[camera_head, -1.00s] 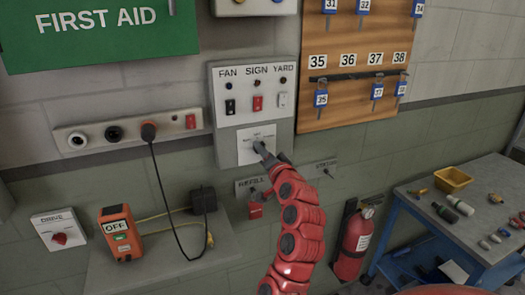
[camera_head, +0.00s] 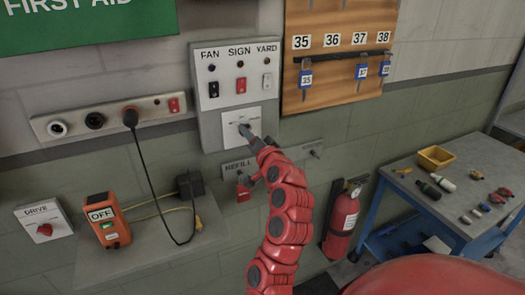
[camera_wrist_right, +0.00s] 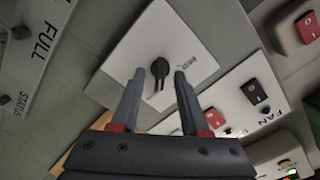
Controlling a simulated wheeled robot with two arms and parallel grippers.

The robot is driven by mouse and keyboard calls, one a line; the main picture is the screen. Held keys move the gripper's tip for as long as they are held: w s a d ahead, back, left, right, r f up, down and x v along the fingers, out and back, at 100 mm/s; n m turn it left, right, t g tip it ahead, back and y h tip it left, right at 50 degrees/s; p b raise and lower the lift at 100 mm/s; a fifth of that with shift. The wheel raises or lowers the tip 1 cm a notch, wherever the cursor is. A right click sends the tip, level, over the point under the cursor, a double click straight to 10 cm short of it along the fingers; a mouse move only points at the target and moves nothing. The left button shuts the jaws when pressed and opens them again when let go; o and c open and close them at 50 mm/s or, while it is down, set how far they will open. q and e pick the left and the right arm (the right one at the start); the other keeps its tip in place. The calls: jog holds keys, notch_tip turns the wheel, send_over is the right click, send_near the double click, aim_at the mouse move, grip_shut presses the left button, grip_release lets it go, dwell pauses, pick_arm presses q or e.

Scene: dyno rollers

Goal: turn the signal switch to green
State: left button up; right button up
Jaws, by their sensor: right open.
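The signal switch is a black rotary knob on a white square plate (camera_head: 262,118), under the FAN, SIGN and YARD rockers on the grey wall panel. In the right wrist view the knob (camera_wrist_right: 157,68) stands in the middle of the plate, its narrow pointer toward the bottom of the picture. My right gripper (camera_wrist_right: 160,82) is open, with one finger to each side of the knob; I cannot tell whether either touches it. In the head view my right gripper (camera_head: 248,133) is at the plate and mostly covers the knob. My left gripper is not in view.
Rockers (camera_head: 241,86) sit just above the plate. A key board (camera_head: 340,60) hangs to the right. A socket strip (camera_head: 75,120) is left; a fire extinguisher (camera_head: 342,220) and workbench (camera_head: 455,200) are right.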

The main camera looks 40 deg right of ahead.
jog(key=p+v, duration=1.5)
jog(key=v, duration=0.1)
jog(key=shift+s+a+p, duration=0.2)
jog(key=shift+s+p, duration=0.05)
jog(key=shift+p, duration=0.05)
